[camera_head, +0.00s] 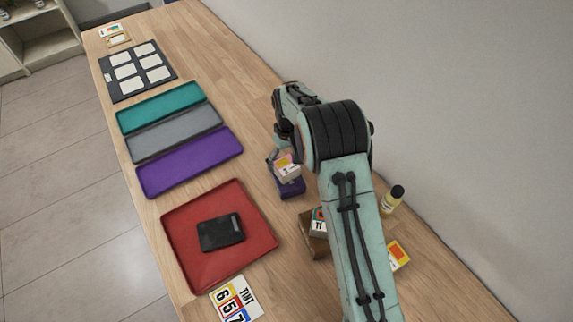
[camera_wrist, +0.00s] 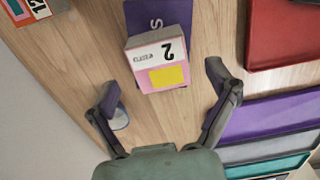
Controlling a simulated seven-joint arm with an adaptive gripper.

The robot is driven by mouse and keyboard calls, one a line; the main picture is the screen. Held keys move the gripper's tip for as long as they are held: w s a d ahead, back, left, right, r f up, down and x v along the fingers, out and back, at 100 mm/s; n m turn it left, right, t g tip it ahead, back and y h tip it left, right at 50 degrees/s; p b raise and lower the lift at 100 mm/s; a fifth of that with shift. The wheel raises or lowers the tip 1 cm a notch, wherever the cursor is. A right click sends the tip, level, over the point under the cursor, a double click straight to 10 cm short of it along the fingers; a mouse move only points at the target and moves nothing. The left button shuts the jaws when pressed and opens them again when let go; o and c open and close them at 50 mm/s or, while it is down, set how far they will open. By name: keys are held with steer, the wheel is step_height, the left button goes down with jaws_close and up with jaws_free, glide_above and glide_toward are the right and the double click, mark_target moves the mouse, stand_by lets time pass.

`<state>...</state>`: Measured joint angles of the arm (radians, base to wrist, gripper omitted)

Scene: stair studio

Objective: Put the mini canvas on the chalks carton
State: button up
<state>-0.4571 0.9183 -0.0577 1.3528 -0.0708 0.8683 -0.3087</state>
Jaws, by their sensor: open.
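In the head view my gripper is mostly hidden behind my arm.
A red tray (camera_head: 180,242) holds a black item (camera_head: 221,233). Purple (camera_head: 190,162), grey (camera_head: 175,134) and teal (camera_head: 160,107) trays lie beyond. A brown box (camera_head: 312,243) bearing a small block, a yellow bottle (camera_head: 391,203) and an orange-yellow block (camera_head: 399,254) stand near my arm.

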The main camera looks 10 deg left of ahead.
mark_target(286, 165)
step_height(286, 165, up, 9)
steer(key=s+d+r+m, duration=0.4)
steer(key=s+d+r, duration=0.6)
steer(key=s+d, duration=0.15)
steer(key=s+d+m, duration=0.2)
steer(key=s+d, duration=0.1)
steer(key=s, duration=0.6)
steer(key=s+d+f+m, duration=0.1)
steer(key=s+d, duration=0.2)
steer(key=s, duration=0.7)
steer(key=shift+d+f+m+y, duration=0.2)
steer(key=shift+d+m+y, duration=0.15)
steer(key=shift+m+y, duration=0.05)
